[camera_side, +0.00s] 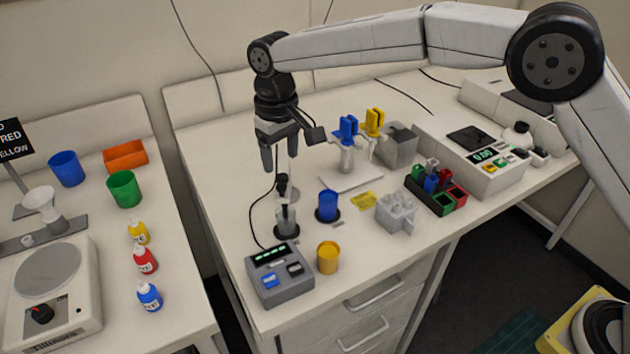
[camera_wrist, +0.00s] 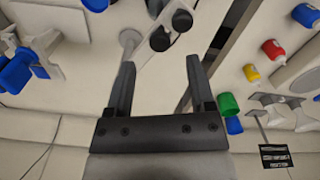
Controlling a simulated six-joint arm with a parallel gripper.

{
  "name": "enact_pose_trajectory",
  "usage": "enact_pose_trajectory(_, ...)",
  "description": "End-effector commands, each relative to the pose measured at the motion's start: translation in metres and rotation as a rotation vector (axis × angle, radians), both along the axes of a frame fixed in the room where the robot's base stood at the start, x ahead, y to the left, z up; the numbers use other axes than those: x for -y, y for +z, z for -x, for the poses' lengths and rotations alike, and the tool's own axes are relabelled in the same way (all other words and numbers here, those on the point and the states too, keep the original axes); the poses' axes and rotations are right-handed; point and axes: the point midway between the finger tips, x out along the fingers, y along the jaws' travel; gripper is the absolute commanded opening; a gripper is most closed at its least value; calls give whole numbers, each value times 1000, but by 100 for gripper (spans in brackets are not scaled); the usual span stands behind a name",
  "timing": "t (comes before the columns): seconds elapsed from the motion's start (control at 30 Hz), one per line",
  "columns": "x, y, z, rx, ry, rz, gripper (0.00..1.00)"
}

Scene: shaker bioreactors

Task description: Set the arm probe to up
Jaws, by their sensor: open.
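The probe arm (camera_side: 283,185) is a black holder on a pale upright post with a round base, in the side view. Its dark probe hangs down at a grey beaker (camera_side: 286,222); how deep the tip sits is unclear. A black cable runs to a grey meter (camera_side: 281,275) with a green display. My gripper (camera_side: 280,162) is open, pointing down just above the holder, around or beside the post top; I cannot tell which. In the wrist view my gripper (camera_wrist: 160,62) shows two spread fingers with nothing clearly between them. Black round parts lie beyond the fingertips.
A blue cup (camera_side: 328,206) and a yellow cup (camera_side: 328,258) stand close by. A stand with blue and yellow clips (camera_side: 360,127) is to the right. A grey multi-well block (camera_side: 397,212) and a coloured rack (camera_side: 436,190) sit farther right. A gap separates the left bench.

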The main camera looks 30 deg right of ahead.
Motion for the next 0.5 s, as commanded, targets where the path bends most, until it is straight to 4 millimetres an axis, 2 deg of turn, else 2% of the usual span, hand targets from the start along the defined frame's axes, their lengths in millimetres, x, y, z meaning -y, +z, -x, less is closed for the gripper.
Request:
enact_pose_trajectory(0.23, 0, -30, 0, -1, 0, 0, 70)
enact_pose_trajectory(0.5, 0, -42, 0, 1, 0, 0, 70)
